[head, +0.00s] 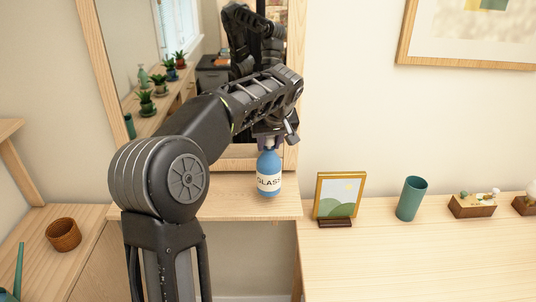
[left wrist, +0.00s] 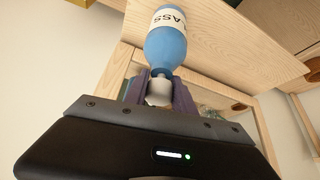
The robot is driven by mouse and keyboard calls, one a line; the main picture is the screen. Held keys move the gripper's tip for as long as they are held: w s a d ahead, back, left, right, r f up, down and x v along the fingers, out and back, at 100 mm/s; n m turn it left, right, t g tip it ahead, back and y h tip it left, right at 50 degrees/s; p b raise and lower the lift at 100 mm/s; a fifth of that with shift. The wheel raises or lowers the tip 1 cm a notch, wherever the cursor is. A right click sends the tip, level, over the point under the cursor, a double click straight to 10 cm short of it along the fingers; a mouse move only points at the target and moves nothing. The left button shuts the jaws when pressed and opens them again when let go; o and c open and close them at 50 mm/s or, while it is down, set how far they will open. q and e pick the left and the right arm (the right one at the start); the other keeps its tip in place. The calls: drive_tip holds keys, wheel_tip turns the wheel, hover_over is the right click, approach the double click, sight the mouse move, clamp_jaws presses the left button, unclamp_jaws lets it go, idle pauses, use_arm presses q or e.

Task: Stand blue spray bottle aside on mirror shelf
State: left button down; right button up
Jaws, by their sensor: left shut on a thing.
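The blue spray bottle (head: 268,172) has a white label reading "GLASS" and is upright at the mirror shelf (head: 225,205). My left gripper (head: 267,142) reaches it from above and is shut on its top. In the left wrist view the bottle (left wrist: 166,45) extends from between the fingers of my left gripper (left wrist: 158,92), which close around its white head. The bottle's base is over the front right part of the wooden shelf; I cannot tell whether it touches. My right gripper is not in view.
The wood-framed mirror (head: 292,150) stands behind the shelf. To the right, the long counter holds a small framed picture (head: 339,195), a green cup (head: 411,198) and a wooden planter box (head: 472,205). A wooden bowl (head: 63,234) sits on the left surface.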

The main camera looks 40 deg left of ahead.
sight(270, 150)
use_arm(q)
wheel_tip(270, 150, down, 3)
drive_tip(key=shift+r+p, duration=0.15)
drive_tip(key=shift+p, duration=0.15)
drive_tip(key=shift+f, duration=0.5)
drive_tip(key=c, duration=1.5)
unclamp_jaws()
drive_tip(key=shift+f, duration=0.25)
drive_tip(key=o, duration=0.5)
drive_tip(key=shift+r, duration=0.1)
drive_tip(key=shift+c, duration=0.2)
drive_tip(key=shift+r, duration=0.15)
drive_tip(key=b+v, duration=0.2)
drive_tip(key=v, duration=1)
